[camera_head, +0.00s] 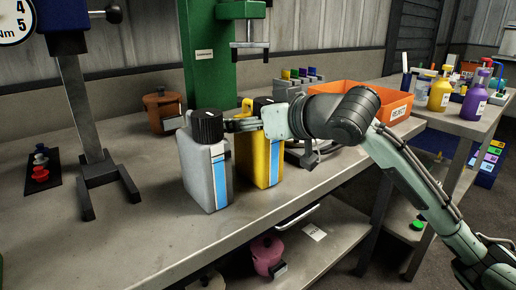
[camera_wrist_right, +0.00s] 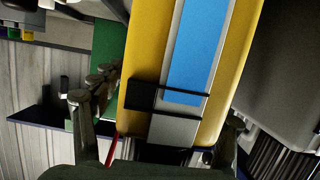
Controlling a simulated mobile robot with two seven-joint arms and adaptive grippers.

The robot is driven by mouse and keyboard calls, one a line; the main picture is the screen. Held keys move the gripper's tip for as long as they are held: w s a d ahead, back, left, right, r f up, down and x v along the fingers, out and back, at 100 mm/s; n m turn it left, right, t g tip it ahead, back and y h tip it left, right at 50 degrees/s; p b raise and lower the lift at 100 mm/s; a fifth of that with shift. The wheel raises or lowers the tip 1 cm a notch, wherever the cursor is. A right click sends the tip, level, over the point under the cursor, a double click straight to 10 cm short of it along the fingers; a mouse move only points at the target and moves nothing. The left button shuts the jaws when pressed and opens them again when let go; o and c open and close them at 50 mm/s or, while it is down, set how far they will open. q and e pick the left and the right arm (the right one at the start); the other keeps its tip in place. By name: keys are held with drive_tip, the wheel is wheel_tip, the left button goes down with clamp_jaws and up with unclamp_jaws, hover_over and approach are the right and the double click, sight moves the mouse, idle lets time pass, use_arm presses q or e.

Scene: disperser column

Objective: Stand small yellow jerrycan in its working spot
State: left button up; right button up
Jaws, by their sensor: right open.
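The small yellow jerrycan (camera_head: 262,160), with a black cap and a blue-and-white label, stands upright on the workbench in front of the green column. It fills the middle of the right wrist view (camera_wrist_right: 150,50), with its cap end low in the picture. My right gripper (camera_head: 235,125) is at its top, partly hiding the cap; in the right wrist view its open fingers (camera_wrist_right: 160,125) lie on either side of the jerrycan. Whether they touch it is unclear. My left gripper is not in view.
A grey jerrycan (camera_head: 203,165) stands close at the left; it also shows in the right wrist view (camera_wrist_right: 290,60). The green column (camera_head: 207,60) rises behind. An orange bin (camera_head: 365,100) is at the right, an orange pot (camera_head: 162,110) behind left.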

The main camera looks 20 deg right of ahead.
drive_tip(key=shift+r, duration=0.1)
clamp_jaws()
idle(0.3)
